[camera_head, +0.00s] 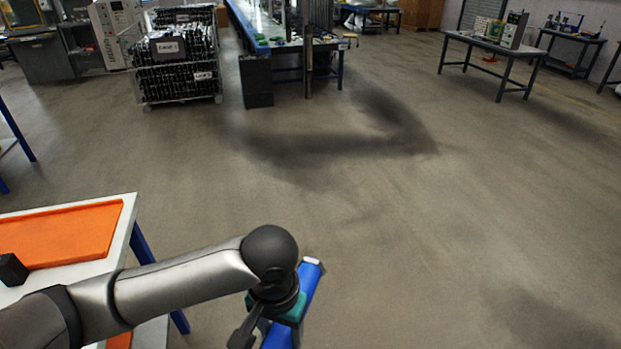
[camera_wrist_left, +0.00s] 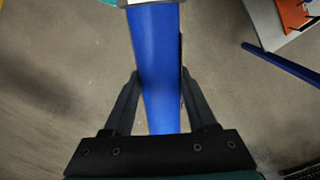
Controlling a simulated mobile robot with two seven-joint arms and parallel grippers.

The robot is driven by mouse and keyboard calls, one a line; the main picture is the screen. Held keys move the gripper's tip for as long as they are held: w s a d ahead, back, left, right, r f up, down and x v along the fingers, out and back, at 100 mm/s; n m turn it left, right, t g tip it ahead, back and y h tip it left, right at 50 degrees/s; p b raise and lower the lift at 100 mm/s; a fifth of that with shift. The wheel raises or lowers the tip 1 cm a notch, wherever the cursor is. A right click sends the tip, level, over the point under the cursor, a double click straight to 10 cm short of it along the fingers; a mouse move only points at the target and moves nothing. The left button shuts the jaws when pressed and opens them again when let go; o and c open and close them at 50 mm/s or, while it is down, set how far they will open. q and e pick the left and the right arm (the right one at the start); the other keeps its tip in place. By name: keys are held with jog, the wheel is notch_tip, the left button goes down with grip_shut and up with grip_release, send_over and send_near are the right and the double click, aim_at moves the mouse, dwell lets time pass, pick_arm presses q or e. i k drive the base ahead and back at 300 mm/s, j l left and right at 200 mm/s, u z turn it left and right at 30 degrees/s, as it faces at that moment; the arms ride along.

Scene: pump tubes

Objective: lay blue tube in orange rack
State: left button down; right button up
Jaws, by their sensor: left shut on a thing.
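My left gripper (camera_head: 274,326) is shut on the blue tube (camera_head: 312,274) and holds it in the air over open floor, right of the table. In the left wrist view the blue tube (camera_wrist_left: 158,45) runs between the two fingers (camera_wrist_left: 160,85). An orange piece (camera_wrist_left: 292,14) on a pale surface shows at that view's top right, apart from the tube. I cannot tell whether it is the orange rack. My right gripper is not in view.
A white table (camera_head: 126,225) with blue legs stands at the left, with a shallow orange tray (camera_head: 75,232) and a black block (camera_head: 12,269) on it. A wire cage (camera_head: 178,85) and workbenches (camera_head: 497,47) stand farther back. The floor in the middle is clear.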

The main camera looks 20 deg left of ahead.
aim_at(33, 238)
jog(key=i+j+u, duration=0.15)
jog(key=i+u, duration=1.4)
jog(key=i, duration=0.15)
jog(key=i+l+u, duration=0.25)
jog(key=i+u, duration=0.2)
jog(key=i, duration=0.15)
jog(key=i+u, duration=0.25)
jog(key=u, duration=0.2)
jog(key=i+u, duration=0.2)
jog(key=u, duration=0.2)
jog(key=i+u, duration=0.25)
jog(key=u, duration=0.2)
jog(key=i+l+u, duration=0.2)
jog(key=u, duration=0.25)
